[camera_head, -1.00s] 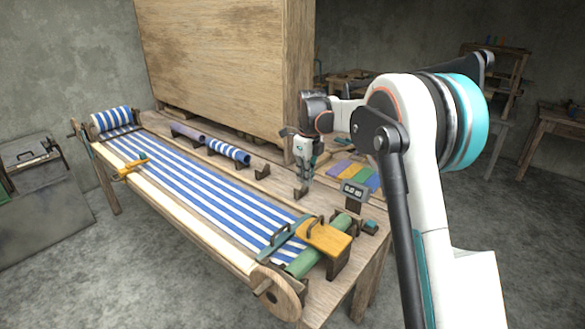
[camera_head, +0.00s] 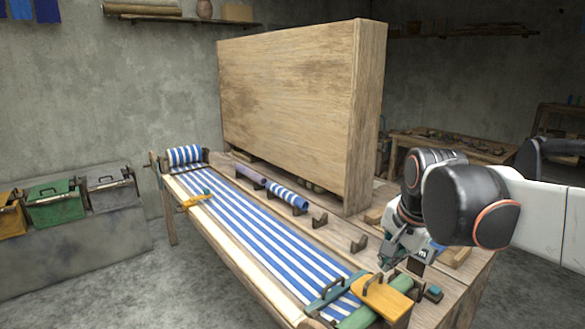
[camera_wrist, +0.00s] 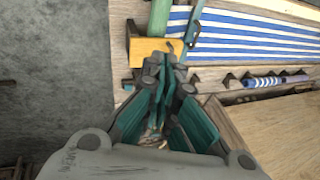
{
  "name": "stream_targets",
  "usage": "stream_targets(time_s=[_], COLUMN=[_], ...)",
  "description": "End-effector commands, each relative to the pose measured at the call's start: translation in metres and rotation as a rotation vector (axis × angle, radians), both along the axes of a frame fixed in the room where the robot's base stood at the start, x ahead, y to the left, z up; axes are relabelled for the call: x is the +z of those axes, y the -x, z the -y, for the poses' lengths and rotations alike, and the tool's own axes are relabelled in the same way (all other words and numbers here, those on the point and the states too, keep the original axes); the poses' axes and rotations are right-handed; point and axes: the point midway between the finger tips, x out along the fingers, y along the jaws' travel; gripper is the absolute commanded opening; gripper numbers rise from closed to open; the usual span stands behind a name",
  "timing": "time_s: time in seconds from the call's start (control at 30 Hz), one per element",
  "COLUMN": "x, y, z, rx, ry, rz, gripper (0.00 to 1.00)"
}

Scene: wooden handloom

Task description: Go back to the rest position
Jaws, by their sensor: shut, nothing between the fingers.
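My gripper (camera_head: 392,264) is in the lower right of the head view, over the near right end of the wooden loom table. It is shut and empty. In the wrist view my gripper (camera_wrist: 163,75) has its teal fingers together, with the table beyond them. The blue-and-white striped cloth (camera_head: 262,240) runs along the table. A yellow block with a dark handle (camera_head: 384,297) lies at the near end, close to the gripper in the head view; it also shows in the wrist view (camera_wrist: 148,50). I cannot tell the exact gap between them.
A tall wooden panel (camera_head: 290,105) stands along the table's back. Striped and plain rolls (camera_head: 287,193) rest on small holders. Yellow, green (camera_head: 55,201) and grey boxes stand on a ledge at left. Floor left of the table is clear.

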Motion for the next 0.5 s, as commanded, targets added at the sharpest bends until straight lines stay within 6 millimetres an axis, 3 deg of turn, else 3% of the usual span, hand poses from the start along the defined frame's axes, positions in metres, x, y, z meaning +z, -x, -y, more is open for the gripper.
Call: stream_targets(time_s=[0.03, 0.2, 0.5], x=[-0.006, -0.023, -0.069], y=[0.018, 0.067, 0.139], z=[-0.001, -0.002, -0.004], rx=[0.068, 0.311, 0.7], ry=[0.03, 0.149, 0.379], rz=[0.018, 0.081, 0.177], gripper=[0.0, 0.0, 0.0])
